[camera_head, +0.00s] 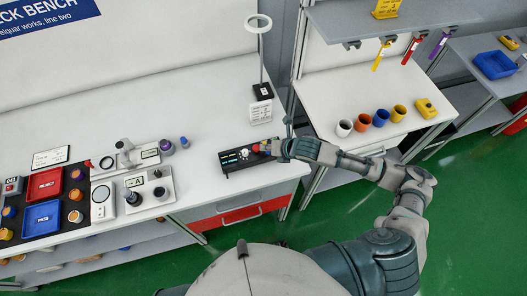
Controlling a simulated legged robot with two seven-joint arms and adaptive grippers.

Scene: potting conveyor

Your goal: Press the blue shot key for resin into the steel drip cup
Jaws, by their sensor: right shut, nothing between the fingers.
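My right gripper (268,148) is shut and empty. It is at the right end of a black dispenser box (232,168) near the front edge of the white bench, and its tips are close to a small red part there. The box carries small coloured marks and a pale round part, possibly the steel drip cup (244,153). I cannot make out the blue shot key at this size; the gripper partly covers the box's right end. I cannot tell whether the fingertips touch anything. My left gripper is not in view.
A ring lamp (259,24) stands behind the box, with a white card (261,112) nearby. Scales, a red tray (45,183) and a blue tray (42,219) fill the left bench. Several coloured cups stand on the right bench (330,87).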

